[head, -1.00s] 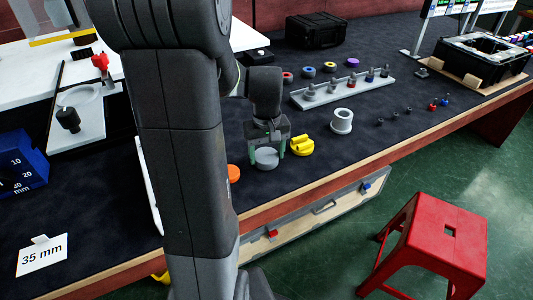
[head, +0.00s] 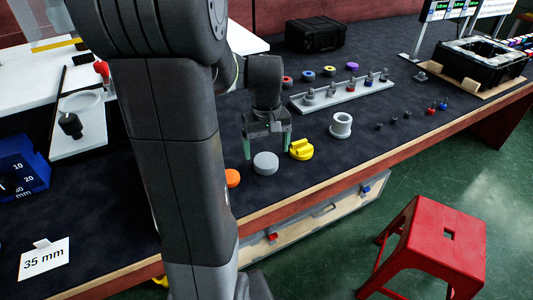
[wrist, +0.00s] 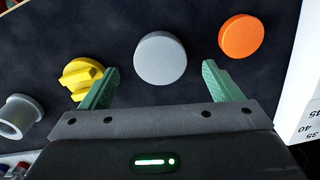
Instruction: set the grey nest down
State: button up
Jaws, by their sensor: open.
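The grey nest (head: 265,163) is a round grey disc-like piece lying on the dark mat. It also shows in the wrist view (wrist: 160,58), its smooth round face toward the camera. My gripper (head: 267,150) is open, with its two green fingers spread wide. In the wrist view the fingertips (wrist: 158,72) lie to either side of the nest and apart from it. In the head view the gripper is just above and behind the nest, empty.
A yellow knobbed piece (head: 301,149) and an orange disc (head: 232,178) flank the nest closely. A grey ring (head: 341,125) stands to the right. A grey rack (head: 345,94) with several pegs lies behind. The mat's front edge is near.

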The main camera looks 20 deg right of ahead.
aim_at(267, 161)
notch_tip(267, 161, up, 8)
jog(key=p, duration=0.1)
